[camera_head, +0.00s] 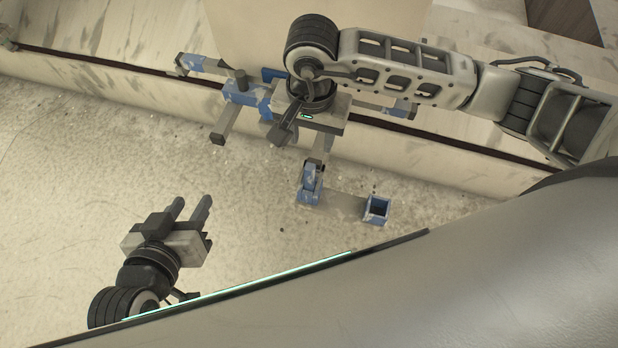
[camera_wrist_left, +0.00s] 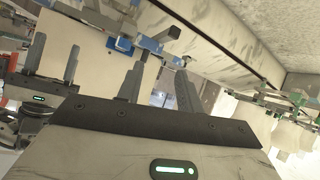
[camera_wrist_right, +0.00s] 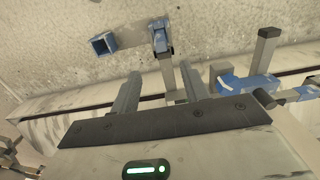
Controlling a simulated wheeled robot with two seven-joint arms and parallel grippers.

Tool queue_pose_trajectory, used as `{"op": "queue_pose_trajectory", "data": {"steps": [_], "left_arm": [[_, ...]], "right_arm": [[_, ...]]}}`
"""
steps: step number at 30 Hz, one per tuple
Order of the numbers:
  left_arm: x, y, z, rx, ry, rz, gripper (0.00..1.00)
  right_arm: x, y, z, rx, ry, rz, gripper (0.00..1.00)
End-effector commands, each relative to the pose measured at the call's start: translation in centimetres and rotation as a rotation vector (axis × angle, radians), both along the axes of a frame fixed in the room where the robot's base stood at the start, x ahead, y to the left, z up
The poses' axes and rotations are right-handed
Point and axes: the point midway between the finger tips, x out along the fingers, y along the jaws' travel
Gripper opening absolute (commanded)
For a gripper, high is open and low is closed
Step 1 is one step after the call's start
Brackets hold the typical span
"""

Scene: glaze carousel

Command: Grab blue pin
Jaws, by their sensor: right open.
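Several blue parts show, and I cannot tell for certain which is the blue pin. One upright blue piece (camera_head: 310,186) stands at the end of a grey bar; it also shows in the right wrist view (camera_wrist_right: 161,38), beyond my fingers. A hollow blue square socket (camera_head: 377,209) sits at the bar's other end and shows in the right wrist view (camera_wrist_right: 103,43). My right gripper (camera_head: 300,143) is open above the rail, near the upright blue piece, with nothing between its fingers (camera_wrist_right: 160,75). My left gripper (camera_head: 190,205) is open and empty at lower left, well apart from the blue parts.
A blue and grey fixture (camera_head: 245,95) with arms and posts lies along the ledge, partly under my right gripper. In the right wrist view, a grey post (camera_wrist_right: 266,45) rises beside a blue block (camera_wrist_right: 243,84). The speckled floor (camera_head: 90,150) at left is clear.

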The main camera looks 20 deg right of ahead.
Motion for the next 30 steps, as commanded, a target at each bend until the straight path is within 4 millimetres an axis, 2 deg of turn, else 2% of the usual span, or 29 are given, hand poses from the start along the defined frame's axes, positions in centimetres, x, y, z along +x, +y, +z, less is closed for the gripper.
{"op": "queue_pose_trajectory", "data": {"steps": [1,3,9,19,25,30], "left_arm": [[-0.1,0.0,-0.5,0.001,0.006,-0.002,0.36],[-0.2,0.0,-1.0,0.001,0.015,-0.005,0.36],[0.1,-0.2,-2.7,0.002,0.044,-0.013,0.36],[0.5,-0.5,-3.2,-0.001,0.047,-0.021,0.36],[0.3,-0.9,-4.6,-0.004,0.077,-0.030,0.36],[0.3,-1.2,-5.1,-0.010,0.090,-0.037,0.36]], "right_arm": [[-0.2,0.0,-1.5,-0.001,0.007,-0.001,0.45],[-0.2,0.0,-3.1,0.000,0.007,-0.002,0.45],[-0.1,0.1,-7.0,0.002,0.005,-0.001,0.45],[-0.1,0.2,-9.8,0.003,0.004,-0.001,0.45],[-0.1,0.3,-12.9,0.004,0.004,-0.002,0.45],[0.0,0.2,-14.0,0.003,0.002,-0.001,0.45]]}}
